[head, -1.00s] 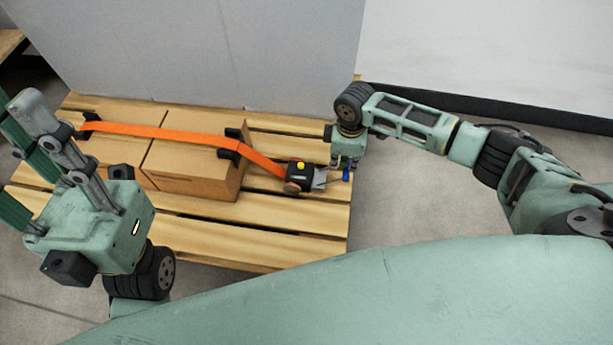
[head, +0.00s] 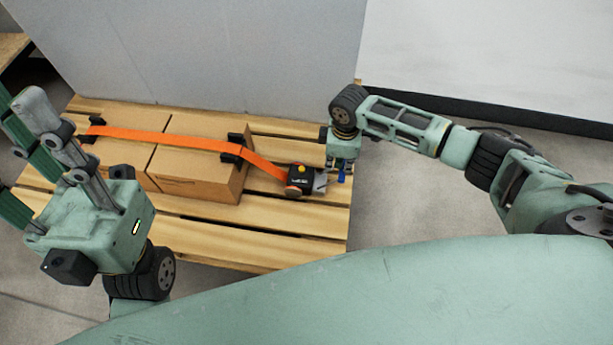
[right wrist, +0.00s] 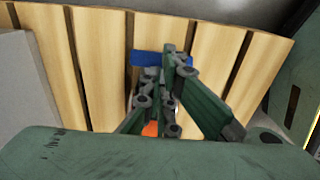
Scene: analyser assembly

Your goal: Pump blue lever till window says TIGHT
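An orange strap (head: 180,137) runs over the cardboard boxes to a black ratchet (head: 302,179) with a yellow button. Its window is too small to read. The blue lever (head: 341,178) is at the ratchet's right end, below my right gripper (head: 342,171). In the right wrist view the blue lever (right wrist: 146,58) lies crosswise at the fingertips of my right gripper (right wrist: 172,60). The fingers are close together and hide part of the lever; they look shut against it, with no clear grip. My left gripper (head: 22,105) is raised at the left, open and empty.
Two cardboard boxes (head: 195,165) with black corner guards (head: 236,147) stand on a wooden pallet (head: 270,240). A grey panel (head: 210,60) stands behind the pallet. The floor (head: 400,210) to the right of the pallet is clear.

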